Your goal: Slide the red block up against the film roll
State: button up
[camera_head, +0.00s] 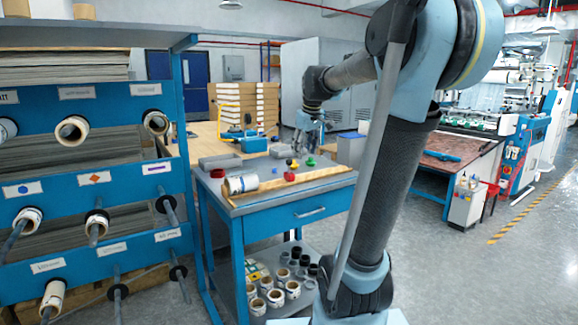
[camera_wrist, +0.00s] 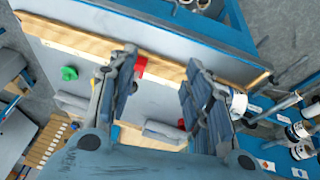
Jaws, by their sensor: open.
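The red block (camera_head: 290,176) lies on the grey top of the worktable, right of the film roll (camera_head: 241,184), with a clear gap between them. The white film roll lies on its side near the table's front left. My gripper (camera_head: 309,143) is over the back right of the table, behind the block. In the wrist view my gripper (camera_wrist: 160,88) is open and empty. The red block (camera_wrist: 140,67) shows past the left finger, which partly hides it. The film roll (camera_wrist: 238,103) shows past the right finger, which partly hides it.
A green piece (camera_head: 311,161) stands right of the block, with a yellow piece (camera_head: 295,166) near it. Another red item (camera_head: 217,173) sits left of the roll. A wooden strip (camera_head: 300,189) runs along the front edge. A blue rack (camera_head: 90,180) stands at left.

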jog(key=n, duration=0.2)
send_near(289, 162)
jog(key=x, duration=0.5)
jog(key=w+x, duration=0.1)
jog(key=x, duration=0.5)
jog(key=shift+w+d+r, duration=0.1)
jog(key=shift+d+r, duration=0.05)
jog(key=shift+c, duration=0.3)
grip_shut()
